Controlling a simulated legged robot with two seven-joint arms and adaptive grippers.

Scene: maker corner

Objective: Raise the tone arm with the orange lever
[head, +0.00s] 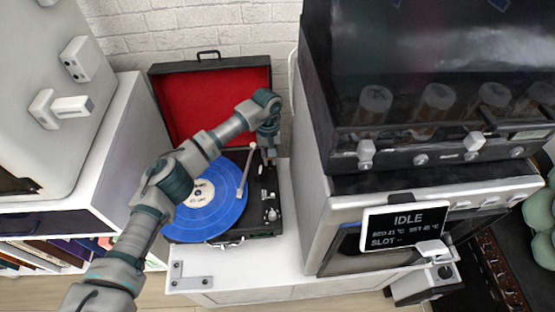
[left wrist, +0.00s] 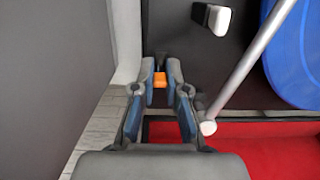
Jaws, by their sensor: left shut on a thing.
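The orange lever (left wrist: 160,79) shows in the left wrist view between the fingertips of my left gripper (left wrist: 160,74), which is shut on it. In the head view my left gripper (head: 269,152) reaches down at the back right of the record player, and the lever is hidden there. The silver tone arm (head: 244,173) lies beside the gripper, its front end over the blue record (head: 222,210). It also crosses the upper right of the left wrist view (left wrist: 252,62). I cannot tell whether its tip touches the record. My right gripper is not in view.
The player's open lid (head: 205,90) has a red lining and stands behind the deck against a brick wall. A large machine (head: 325,190) with an IDLE display (head: 405,229) stands close on the right. A white cabinet (head: 245,264) bears the player; its front top is mostly clear.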

